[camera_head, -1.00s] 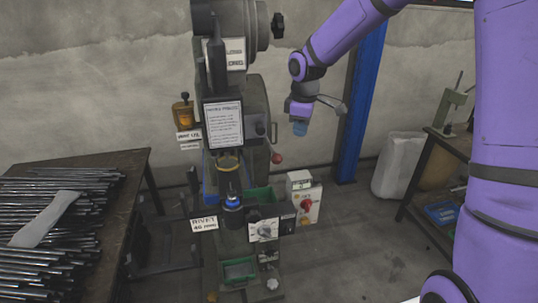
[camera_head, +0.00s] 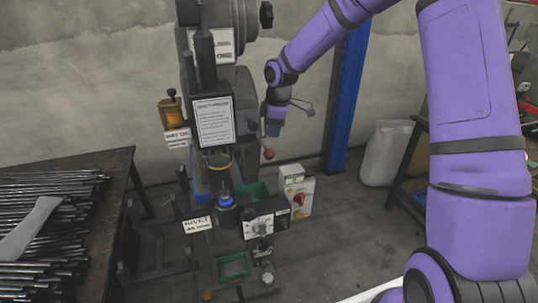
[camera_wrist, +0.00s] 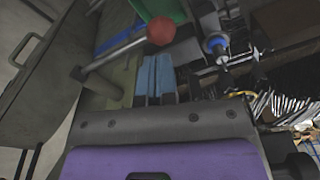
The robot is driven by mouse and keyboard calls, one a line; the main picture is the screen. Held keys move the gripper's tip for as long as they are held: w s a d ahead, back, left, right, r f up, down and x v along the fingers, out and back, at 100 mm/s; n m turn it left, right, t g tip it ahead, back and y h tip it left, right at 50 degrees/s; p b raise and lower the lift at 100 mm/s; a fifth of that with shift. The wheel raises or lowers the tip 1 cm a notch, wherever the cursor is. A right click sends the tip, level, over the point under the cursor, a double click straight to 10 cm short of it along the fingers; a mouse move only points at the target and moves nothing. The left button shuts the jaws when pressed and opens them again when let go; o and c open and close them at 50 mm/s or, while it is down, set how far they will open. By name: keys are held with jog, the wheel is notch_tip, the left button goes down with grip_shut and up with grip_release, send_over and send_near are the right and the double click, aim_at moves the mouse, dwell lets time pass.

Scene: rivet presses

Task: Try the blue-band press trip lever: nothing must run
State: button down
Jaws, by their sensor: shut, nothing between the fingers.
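The rivet press (camera_head: 200,100) stands left of centre in the head view, with a blue-banded tool (camera_head: 226,201) low at its front. Its trip lever ends in a red ball (camera_head: 268,154) on the press's right side. The ball (camera_wrist: 161,30) and its metal rod (camera_wrist: 115,54) show clearly in the wrist view. My gripper (camera_head: 273,130) is just above the ball in the head view. Its blue fingers (camera_wrist: 155,78) are shut and empty, beside the ball in the wrist view. I cannot tell whether they touch the lever.
A switch box (camera_head: 296,190) with a red knob stands right of the press. A dial box (camera_head: 258,226) is on its front. A table (camera_head: 118,188) with metal rods is at left. A blue post (camera_head: 345,100) stands behind my arm.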

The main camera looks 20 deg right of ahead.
aim_at(272, 150)
jog(key=f, duration=0.5)
jog(key=shift+a+f, duration=0.2)
jog(key=shift+a, duration=0.1)
jog(key=shift+w+f, duration=0.1)
jog(key=shift+f, duration=2.65)
